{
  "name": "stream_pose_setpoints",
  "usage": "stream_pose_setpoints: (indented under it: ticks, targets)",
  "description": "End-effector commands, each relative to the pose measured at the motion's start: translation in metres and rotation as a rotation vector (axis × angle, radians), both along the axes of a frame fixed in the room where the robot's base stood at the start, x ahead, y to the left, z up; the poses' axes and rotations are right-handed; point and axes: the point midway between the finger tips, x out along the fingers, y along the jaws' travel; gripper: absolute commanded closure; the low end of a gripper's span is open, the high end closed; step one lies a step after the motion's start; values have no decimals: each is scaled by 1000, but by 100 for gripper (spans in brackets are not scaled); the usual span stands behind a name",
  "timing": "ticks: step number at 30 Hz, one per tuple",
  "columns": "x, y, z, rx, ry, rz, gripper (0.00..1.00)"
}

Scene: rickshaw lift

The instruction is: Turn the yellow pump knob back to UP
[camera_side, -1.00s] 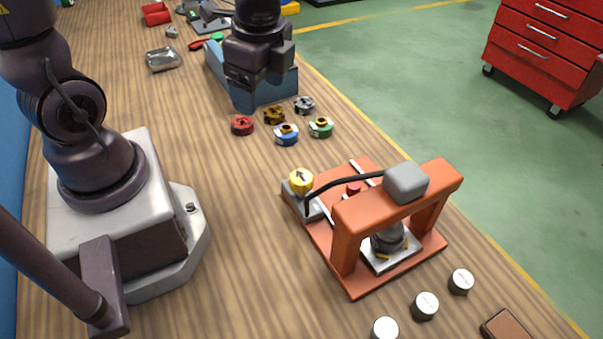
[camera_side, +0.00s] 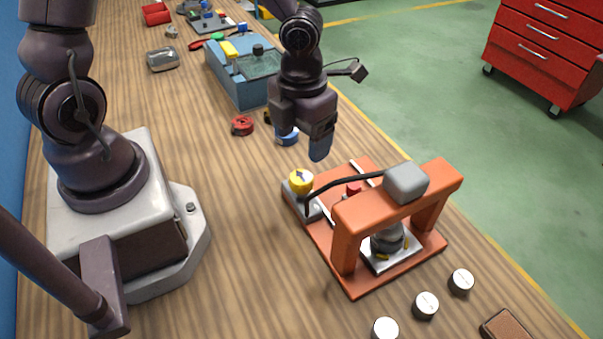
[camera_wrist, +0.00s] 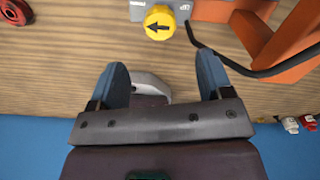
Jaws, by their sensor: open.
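The yellow pump knob (camera_side: 301,181) sits on a grey block at the left corner of the orange press (camera_side: 345,225). It has a black arrow on top. In the wrist view the knob (camera_wrist: 159,22) is near the top, beyond my fingertips, with its arrow pointing left; part of a label shows on the grey block beside it. My gripper (camera_wrist: 160,80) is open and empty, with two blue fingers apart. Some letters are too small to read.
A black hose (camera_side: 340,183) arches from beside the knob to the grey head of the press. White-topped cylinders (camera_side: 425,306) stand in front. The wood left of the press is clear.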

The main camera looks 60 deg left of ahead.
Motion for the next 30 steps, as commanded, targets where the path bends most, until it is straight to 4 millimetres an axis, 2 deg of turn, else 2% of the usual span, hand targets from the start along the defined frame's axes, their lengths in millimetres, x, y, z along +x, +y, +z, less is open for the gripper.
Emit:
stream_pose_setpoints:
  ticks: [1, 6, 12, 18, 26, 27, 30]
  targets:
    - [-2, -2, -12, -1, 9, -5, 27]
    - [-2, -1, -49, 0, 8, -5, 27]
    - [-1, -1, -80, 0, 3, 0, 27]
    - [0, 0, -93, 1, 1, 1, 27]
    - [0, 0, -94, 0, 0, 3, 27]
    - [0, 0, -94, 0, 0, 3, 30]
    - [0, 0, -94, 0, 0, 3, 52]
